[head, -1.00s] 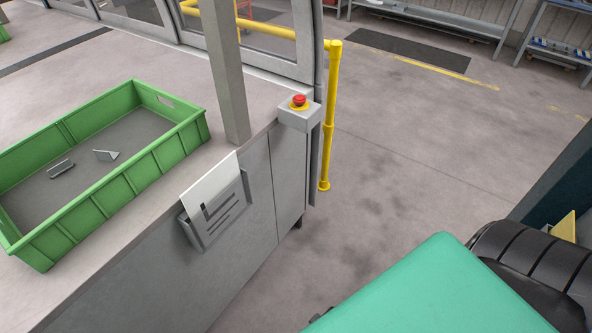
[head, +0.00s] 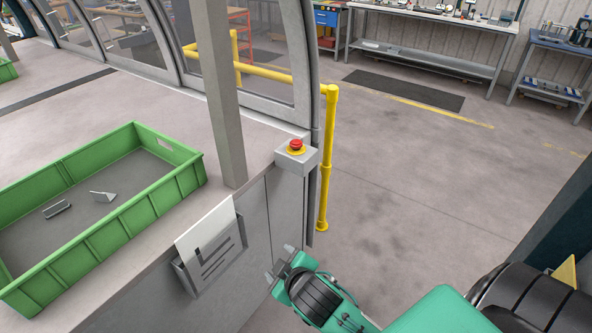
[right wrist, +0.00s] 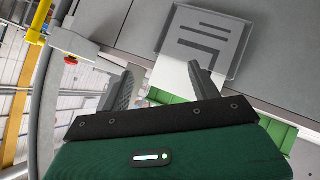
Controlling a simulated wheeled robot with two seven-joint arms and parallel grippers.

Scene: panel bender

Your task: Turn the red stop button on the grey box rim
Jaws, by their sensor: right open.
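The red stop button (head: 296,145) sits on a yellow ring on top of a small grey box (head: 308,158) at the corner of the grey bench. In the right wrist view the red button (right wrist: 70,61) shows at the left, beyond the fingers. My right gripper (head: 277,265) is below and slightly left of the box in the head view, in front of the cabinet side, apart from the button. In the right wrist view its fingers (right wrist: 160,85) are spread with nothing between them. My left gripper is not in view.
A green crate (head: 100,226) with small metal parts stands on the bench. A grey post (head: 222,100) rises left of the box. A document holder (head: 208,250) hangs on the bench's front. A yellow rail (head: 326,160) stands just right of the box.

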